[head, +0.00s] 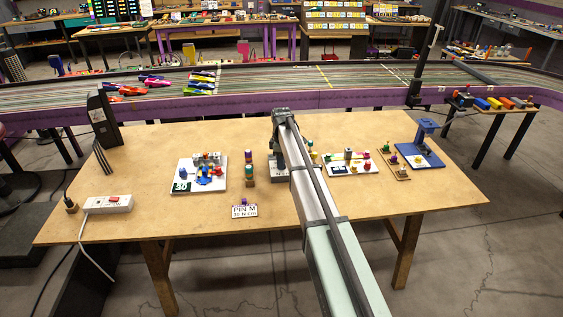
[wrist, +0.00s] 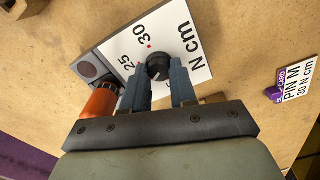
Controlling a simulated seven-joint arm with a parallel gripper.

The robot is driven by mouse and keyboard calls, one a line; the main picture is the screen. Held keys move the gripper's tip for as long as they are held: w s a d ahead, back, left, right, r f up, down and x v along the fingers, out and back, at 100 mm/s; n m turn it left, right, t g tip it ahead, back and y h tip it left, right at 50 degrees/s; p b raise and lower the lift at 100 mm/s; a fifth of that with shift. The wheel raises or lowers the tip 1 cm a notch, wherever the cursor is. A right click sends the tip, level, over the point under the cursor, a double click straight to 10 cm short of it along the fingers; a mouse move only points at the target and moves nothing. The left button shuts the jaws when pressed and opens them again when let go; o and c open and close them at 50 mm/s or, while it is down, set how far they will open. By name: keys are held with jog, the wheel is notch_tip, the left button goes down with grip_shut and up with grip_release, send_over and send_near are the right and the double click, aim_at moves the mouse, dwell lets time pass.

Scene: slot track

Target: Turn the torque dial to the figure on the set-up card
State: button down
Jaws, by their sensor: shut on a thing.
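In the wrist view the torque dial is a black knob (wrist: 158,65) on a white scale plate (wrist: 120,50) marked 25, 30 and N cm, with red dots by the figures. My gripper (wrist: 159,74) is shut on the knob, one blue-grey finger on each side. I cannot make out clearly where the knob points. The set-up card (wrist: 298,84) reads PIN M, 30 N cm, and stands in a purple holder. It also shows in the head view (head: 244,211) near the table's front. There, my arm covers the dial.
An orange-and-black cylinder (wrist: 99,102) stands close beside my left finger. On the wooden table (head: 130,165) are a white tray (head: 185,173) marked 30, a second white tray (head: 350,169), a blue stand (head: 424,150) and a power strip (head: 108,205). The table's front right is clear.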

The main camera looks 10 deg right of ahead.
jog(key=m, duration=0.5)
jog(key=shift+w, duration=0.1)
jog(key=m, duration=0.6)
jog(key=shift+d+m, duration=0.1)
jog(key=shift+m, duration=0.3)
jog(key=m, duration=0.6)
jog(key=shift+d, duration=0.1)
jog(key=m, duration=0.5)
jog(key=shift+m, duration=0.4)
jog(key=c, duration=0.9)
grip_release()
notch_tip(320, 180, up, 14)
